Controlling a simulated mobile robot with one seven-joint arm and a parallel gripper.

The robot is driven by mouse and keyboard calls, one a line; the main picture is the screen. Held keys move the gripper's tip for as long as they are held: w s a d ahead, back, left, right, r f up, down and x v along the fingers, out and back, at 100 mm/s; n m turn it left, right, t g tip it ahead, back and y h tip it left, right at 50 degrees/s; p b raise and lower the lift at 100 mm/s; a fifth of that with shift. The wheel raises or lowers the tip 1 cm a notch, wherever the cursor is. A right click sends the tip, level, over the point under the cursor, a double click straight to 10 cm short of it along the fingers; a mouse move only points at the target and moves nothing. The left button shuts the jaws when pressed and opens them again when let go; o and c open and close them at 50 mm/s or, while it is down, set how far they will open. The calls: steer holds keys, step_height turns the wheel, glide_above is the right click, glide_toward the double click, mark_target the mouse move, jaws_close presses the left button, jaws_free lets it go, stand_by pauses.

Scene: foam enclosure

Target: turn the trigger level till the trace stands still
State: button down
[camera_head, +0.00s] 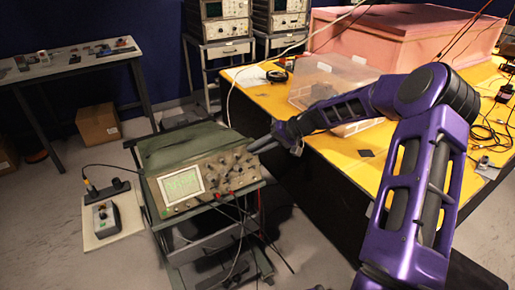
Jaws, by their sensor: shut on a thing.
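The oscilloscope (205,175) stands on a cart left of the yellow table, with its panel facing me. Its lit screen (181,185) shows a green trace; one still picture cannot tell whether it drifts. Several small knobs and leads sit on the panel right of the screen. My gripper (251,147) reaches in from the right, its fingers at the panel's upper right edge, shut on a knob there. The fingers hide that knob, and the panel labels are too small to read.
The yellow table (352,160) carries a clear plastic bin (330,80) and a large pink foam box (400,35). A small board with a switch box (106,215) lies on the floor left of the cart. Leads hang before the cart.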

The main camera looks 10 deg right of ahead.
steer(key=c, duration=0.9)
jaws_free()
steer(key=shift+o, duration=0.2)
steer(key=v, duration=1.7)
steer(key=shift+r+p, duration=0.15)
steer(key=shift+p, duration=0.2)
steer(key=shift+s, duration=0.1)
